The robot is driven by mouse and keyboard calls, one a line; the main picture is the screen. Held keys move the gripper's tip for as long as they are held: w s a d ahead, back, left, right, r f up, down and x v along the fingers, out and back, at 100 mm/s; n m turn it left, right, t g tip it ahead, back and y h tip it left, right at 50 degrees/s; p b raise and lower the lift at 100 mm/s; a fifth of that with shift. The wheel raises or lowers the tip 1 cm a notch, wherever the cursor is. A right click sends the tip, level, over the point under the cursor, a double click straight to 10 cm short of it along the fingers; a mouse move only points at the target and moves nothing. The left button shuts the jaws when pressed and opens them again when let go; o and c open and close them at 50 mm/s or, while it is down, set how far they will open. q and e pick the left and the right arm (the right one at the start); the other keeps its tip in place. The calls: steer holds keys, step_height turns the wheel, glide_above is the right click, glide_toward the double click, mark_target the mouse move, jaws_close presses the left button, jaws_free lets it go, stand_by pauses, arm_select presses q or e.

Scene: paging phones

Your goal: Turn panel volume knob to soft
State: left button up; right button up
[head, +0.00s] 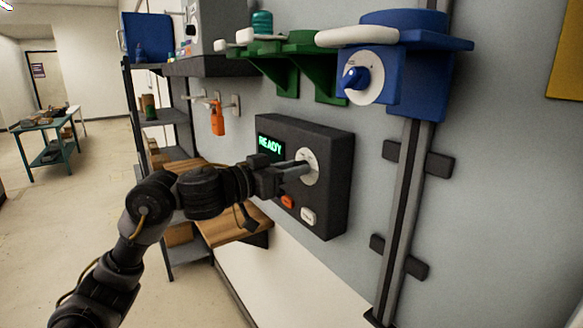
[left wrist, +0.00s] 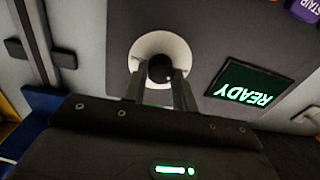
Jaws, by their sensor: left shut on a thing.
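The dark panel (head: 336,198) is mounted on the wall, with a green READY display (head: 270,145). Its volume knob sits on a pale round dial (head: 309,167); in the left wrist view the dark knob (left wrist: 160,68) shows in the middle of the white dial (left wrist: 143,46). My left gripper (head: 299,169) reaches the dial from the left, its fingers shut on the knob. The fingers (left wrist: 160,85) hide part of the knob and dial, so I cannot read its setting. My right gripper is not in view.
Below the dial are an orange button (head: 288,202) and a white button (head: 308,216). A blue unit with its own blue knob (head: 354,78) is above right. Green brackets (head: 285,75) jut out above the panel. A wooden shelf (head: 232,225) is below left.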

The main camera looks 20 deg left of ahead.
arm_select(q)
steer(key=m, duration=0.9)
steer(key=shift+d+f+h, duration=0.1)
steer(key=shift+h, duration=0.2)
steer(key=shift+s+m, duration=0.1)
steer(key=shift+m, duration=0.3)
steer(key=o, duration=1)
steer(key=shift+c, duration=0.2)
steer(key=shift+b, duration=0.3)
